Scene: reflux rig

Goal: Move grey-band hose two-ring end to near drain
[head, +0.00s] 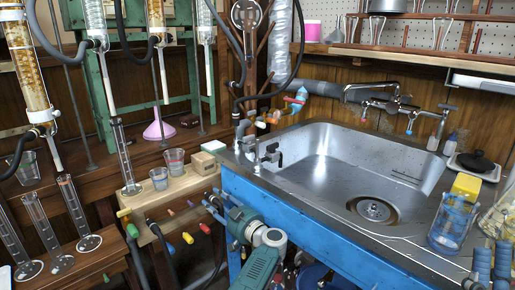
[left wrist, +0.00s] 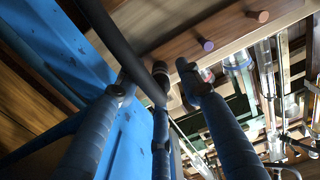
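My left gripper (head: 213,204) is low beside the blue side of the sink bench, left of the sink. Its blue, dark-tipped fingers (left wrist: 158,80) show in the left wrist view, leaning towards one another with gaps between the tips. A black hose (left wrist: 104,28) runs down among the fingers; I cannot tell whether they grip it. No grey band or pair of rings is clear on it. A black hose (head: 161,242) hangs before the low wooden rack. The round drain (head: 373,210) sits in the steel sink (head: 322,172), with no hose beside it.
The low wooden rack (head: 168,190) has coloured pegs and carries small beakers. Glass cylinders (head: 75,206) stand left. Taps (head: 385,98) cross the sink's back. A blue-tinted beaker (head: 450,222) with a yellow sponge stands at the right.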

